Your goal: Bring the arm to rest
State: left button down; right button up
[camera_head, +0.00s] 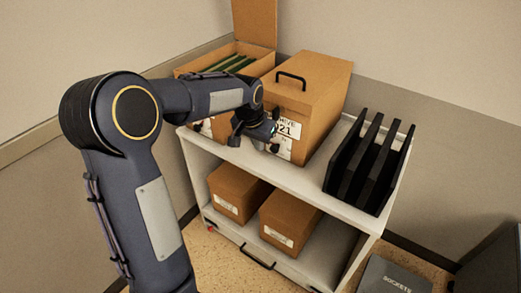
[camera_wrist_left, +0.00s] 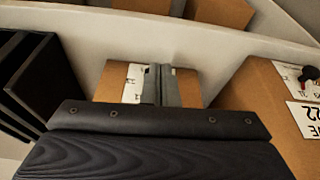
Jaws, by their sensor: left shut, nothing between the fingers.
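My left arm comes in from the left in the head view and reaches over the white shelf cart (camera_head: 300,180). My left gripper (camera_head: 268,138) is in front of the label end of a closed cardboard archive box (camera_head: 318,88) with a black handle. In the left wrist view the two fingers (camera_wrist_left: 160,85) are together, with nothing held. They overlap a cardboard box with a white label (camera_wrist_left: 190,88) behind them; I cannot tell whether they touch it. My right gripper is not in view.
An open box with green folders (camera_head: 232,64) stands beside the closed one. A black file rack (camera_head: 362,165) is at the cart's right end. Two small cartons (camera_head: 237,190) (camera_head: 288,218) sit on the lower shelf. A dark grey box (camera_head: 392,277) is on the floor at right.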

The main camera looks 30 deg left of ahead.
pick_arm(q)
jog(key=s+d+r+n+t+h+p, duration=0.1)
jog(key=s+d+r+p, duration=0.1)
jog(key=s+r, duration=0.4)
jog(key=s+d+r+h+p, duration=0.1)
jog(key=s+d+r+p, duration=0.2)
jog(key=s, duration=0.4)
jog(key=s+d+r+t+h+p, duration=0.1)
jog(key=s+d+p, duration=0.2)
jog(key=s, duration=1.2)
jog(key=d, duration=0.3)
jog(key=shift+r+n+h, duration=0.4)
jog(key=shift+d, duration=0.1)
